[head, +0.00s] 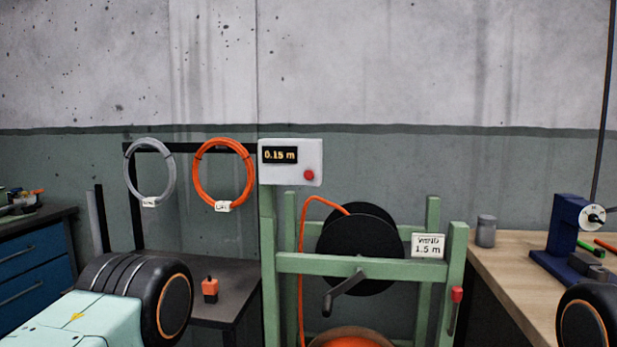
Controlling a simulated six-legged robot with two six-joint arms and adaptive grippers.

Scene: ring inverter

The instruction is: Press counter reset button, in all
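The counter (290,175) is a pale box at the top of a green winding frame (340,264). Its display (280,155) reads 0.15 m. The red button (309,175) sits at the lower right of the counter's face, with nothing touching it. Black and mint parts of my own body show at the lower left and lower right. Neither gripper shows in the head view.
A black reel (352,232) with an orange cable (302,240) and a crank (343,290) sits in the frame. A sign (428,245) reads 1.5 m. Grey (129,170) and orange (198,180) coils hang left. A wooden bench (505,265) stands right.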

